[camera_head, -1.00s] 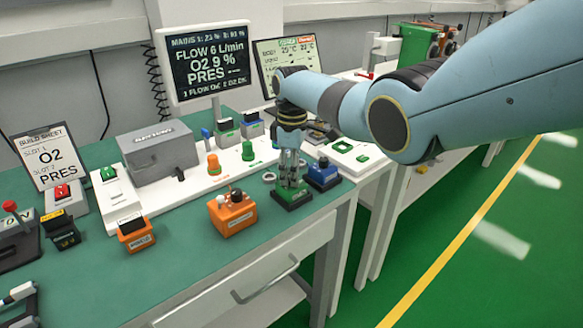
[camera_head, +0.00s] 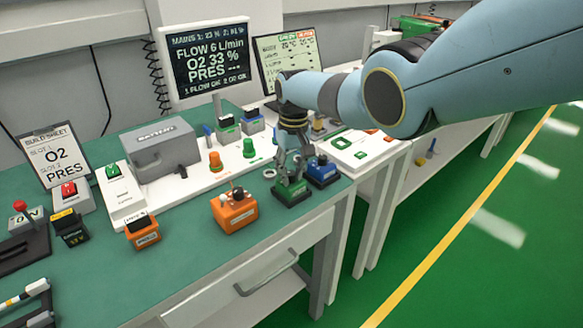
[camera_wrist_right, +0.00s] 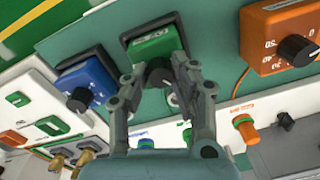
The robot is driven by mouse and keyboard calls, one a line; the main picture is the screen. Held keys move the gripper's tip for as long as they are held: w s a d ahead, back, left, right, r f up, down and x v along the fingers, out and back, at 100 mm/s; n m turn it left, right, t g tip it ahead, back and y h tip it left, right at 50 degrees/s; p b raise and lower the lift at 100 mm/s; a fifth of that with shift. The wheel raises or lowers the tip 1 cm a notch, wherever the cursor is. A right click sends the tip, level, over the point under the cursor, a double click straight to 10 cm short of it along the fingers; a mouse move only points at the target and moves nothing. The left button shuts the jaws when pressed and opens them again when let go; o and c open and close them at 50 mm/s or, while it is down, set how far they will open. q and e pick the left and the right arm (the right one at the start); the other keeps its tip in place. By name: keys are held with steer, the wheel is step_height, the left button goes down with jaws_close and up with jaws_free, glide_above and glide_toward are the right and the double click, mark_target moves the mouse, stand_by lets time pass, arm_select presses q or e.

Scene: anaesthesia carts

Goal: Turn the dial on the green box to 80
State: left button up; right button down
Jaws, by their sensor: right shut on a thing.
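The green box (camera_head: 291,195) sits at the front right corner of the teal table. It also shows at the top of the right wrist view (camera_wrist_right: 153,47), with its dark dial (camera_wrist_right: 158,72). My right gripper (camera_head: 291,178) points down over the box. In the right wrist view its fingers (camera_wrist_right: 157,78) are closed around the dial, one on each side. The dial's scale is too hidden to read. The monitor (camera_head: 208,62) reads FLOW 6 L/min, O2 33 % and PRES with dashes. My left gripper is not in view.
A blue box (camera_head: 322,172) stands close to the right of the green box. An orange box (camera_head: 234,211) with knobs stands to its left. Orange and green knobs are on the white panel behind. The table's front edge is close by.

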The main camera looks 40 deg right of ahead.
steer(key=m+p, duration=0.1)
steer(key=m, duration=0.4)
steer(key=shift+r+m, duration=0.1)
steer(key=shift+m, duration=0.2)
steer(key=m+p, duration=0.1)
steer(key=m, duration=0.9)
steer(key=shift+a+m, duration=0.1)
steer(key=shift+m, duration=0.3)
steer(key=shift+m+h, duration=0.3)
steer(key=shift+m, duration=1.9)
